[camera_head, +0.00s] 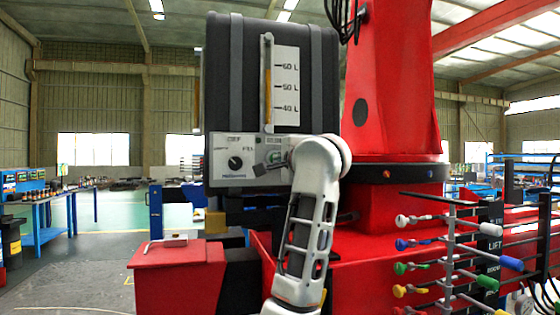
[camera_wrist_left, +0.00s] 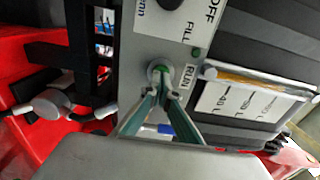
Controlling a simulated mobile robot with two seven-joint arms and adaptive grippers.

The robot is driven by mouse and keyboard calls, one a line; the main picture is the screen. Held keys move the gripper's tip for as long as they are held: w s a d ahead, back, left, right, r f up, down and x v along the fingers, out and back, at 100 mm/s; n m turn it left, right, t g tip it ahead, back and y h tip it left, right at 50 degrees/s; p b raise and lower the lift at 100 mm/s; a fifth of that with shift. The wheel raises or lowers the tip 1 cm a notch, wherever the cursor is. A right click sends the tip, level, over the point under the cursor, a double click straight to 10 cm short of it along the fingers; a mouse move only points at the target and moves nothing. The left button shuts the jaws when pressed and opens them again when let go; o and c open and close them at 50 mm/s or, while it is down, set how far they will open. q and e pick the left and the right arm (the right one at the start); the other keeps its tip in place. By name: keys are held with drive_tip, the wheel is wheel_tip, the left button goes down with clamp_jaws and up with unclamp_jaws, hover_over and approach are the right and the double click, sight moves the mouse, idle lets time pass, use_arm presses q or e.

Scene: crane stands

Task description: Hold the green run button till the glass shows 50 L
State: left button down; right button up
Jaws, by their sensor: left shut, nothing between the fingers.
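The dark tank (camera_head: 222,80) stands upright with a sight glass (camera_head: 268,90) beside a 40, 50 and 60 L scale (camera_head: 287,85). Its amber column appears to reach above the 50 L mark; the exact level is hard to read. The control panel (camera_head: 222,170) below carries a black knob (camera_head: 235,162). In the left wrist view the green run button (camera_wrist_left: 159,71) sits in a round collar beside the word RUN. My left gripper (camera_wrist_left: 163,88) is shut and empty, its tips at the button; contact or pressing cannot be told. My right gripper is not in view.
A red crane column (camera_head: 395,90) rises right of the tank. A rack of levers with coloured knobs (camera_head: 402,268) stands at the right. A red box (camera_head: 178,270) is below left, and a blue workbench (camera_head: 45,200) is at far left. Open floor lies between them.

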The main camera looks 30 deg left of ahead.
use_arm(q)
drive_tip(key=shift+x, duration=0.9)
drive_tip(key=shift+s+a+r, duration=0.15)
drive_tip(key=shift+r, duration=0.05)
idle(0.9)
drive_tip(key=shift+f, duration=0.1)
idle(5.9)
